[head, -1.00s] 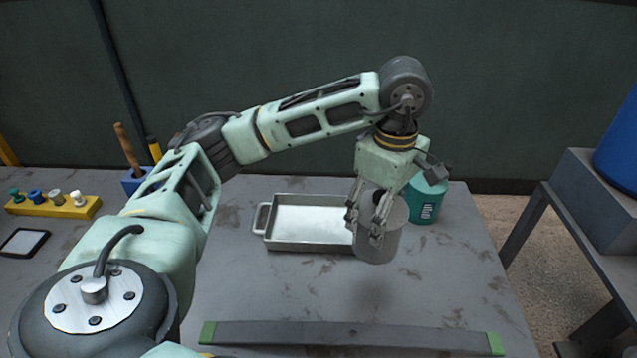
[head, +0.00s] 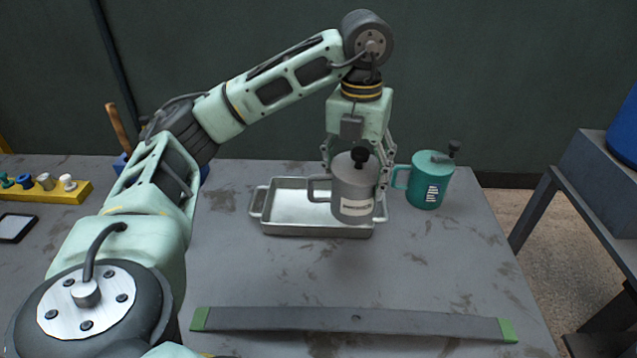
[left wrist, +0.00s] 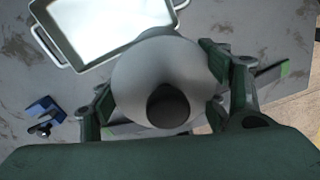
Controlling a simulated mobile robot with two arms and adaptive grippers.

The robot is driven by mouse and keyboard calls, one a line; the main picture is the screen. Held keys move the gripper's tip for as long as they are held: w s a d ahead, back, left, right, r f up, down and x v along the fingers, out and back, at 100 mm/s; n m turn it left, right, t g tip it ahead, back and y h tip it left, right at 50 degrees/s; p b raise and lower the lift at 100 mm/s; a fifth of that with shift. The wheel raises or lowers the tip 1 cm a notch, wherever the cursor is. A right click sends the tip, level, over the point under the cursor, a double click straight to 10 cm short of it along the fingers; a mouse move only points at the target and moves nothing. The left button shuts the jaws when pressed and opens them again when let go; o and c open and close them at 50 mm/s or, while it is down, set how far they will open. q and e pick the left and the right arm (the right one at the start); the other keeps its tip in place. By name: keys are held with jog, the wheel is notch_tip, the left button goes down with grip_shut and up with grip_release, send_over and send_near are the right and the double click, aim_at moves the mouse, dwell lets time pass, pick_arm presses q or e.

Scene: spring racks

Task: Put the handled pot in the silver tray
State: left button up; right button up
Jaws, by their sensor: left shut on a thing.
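The handled pot (head: 353,192) is a grey cylinder with a black knob on top, a pale label and a handle pointing left. My left gripper (head: 358,172) is shut on its sides and holds it upright. In the head view the pot overlaps the right part of the silver tray (head: 283,230), a shallow rectangular pan with end handles. In the left wrist view the pot (left wrist: 150,75) fills the middle and covers the tray's near corner; the tray (left wrist: 66,45) extends to the upper left. The pot's height above the tray is hard to tell. My right gripper is out of view.
A teal handled mug (head: 430,183) with a black knob stands close right of the held pot. A grey bar with green ends (head: 355,320) lies along the front. A yellow peg block (head: 50,192) and a dark tablet (head: 15,228) are at left.

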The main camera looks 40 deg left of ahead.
pick_arm(q)
jog(key=n, duration=0.1)
jog(key=a+n, duration=0.1)
jog(key=n, duration=0.1)
jog(key=shift+a+f+b, duration=0.15)
jog(key=shift+a+b, duration=0.05)
jog(key=shift+b, duration=0.1)
jog(key=w+a+f, duration=0.3)
jog(key=a+f, duration=0.4)
jog(key=a, duration=0.4)
jog(key=shift+p, duration=0.3)
jog(key=shift+s+f, duration=0.1)
jog(key=shift+f, duration=1.75)
jog(key=o, duration=2.2)
jog(key=shift+r, duration=0.1)
notch_tip(320, 180, up, 12)
